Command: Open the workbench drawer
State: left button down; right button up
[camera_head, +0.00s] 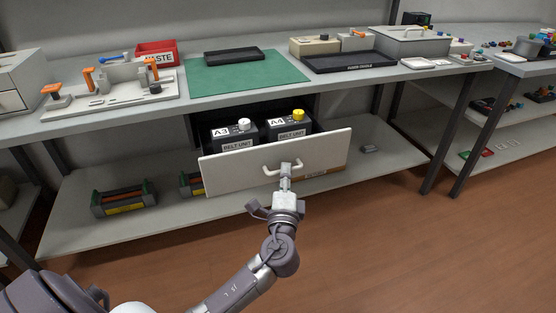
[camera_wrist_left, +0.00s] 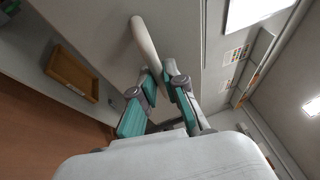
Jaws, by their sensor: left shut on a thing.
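The workbench drawer (camera_head: 230,174) is pulled out from under the bench top in the head view. Its pale front has a bar handle (camera_head: 269,172). Inside stand two dark units, a belt unit labelled A3 (camera_head: 232,136) with a white knob and a belt unit labelled A4 (camera_head: 289,128) with a yellow knob. My left gripper (camera_head: 286,171) is at the handle, shut on it. In the left wrist view the handle (camera_wrist_left: 147,45) runs down between the fingers (camera_wrist_left: 158,88). My right gripper is not in view.
The bench top holds a green mat (camera_head: 245,76), a red waste bin (camera_head: 156,54), a black tray (camera_head: 348,62) and a grey fixture (camera_head: 110,88). A lower shelf (camera_head: 80,220) carries tool caddies (camera_head: 124,199). Open brown floor (camera_head: 400,250) lies in front.

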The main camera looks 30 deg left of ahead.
pick_arm(q)
jog(key=shift+s+d, duration=0.9)
jog(key=shift+d, duration=0.1)
jog(key=c, duration=1.2)
grip_release()
jog(key=v, duration=1.2)
jog(key=shift+a+f, duration=0.1)
jog(key=shift+f, duration=0.05)
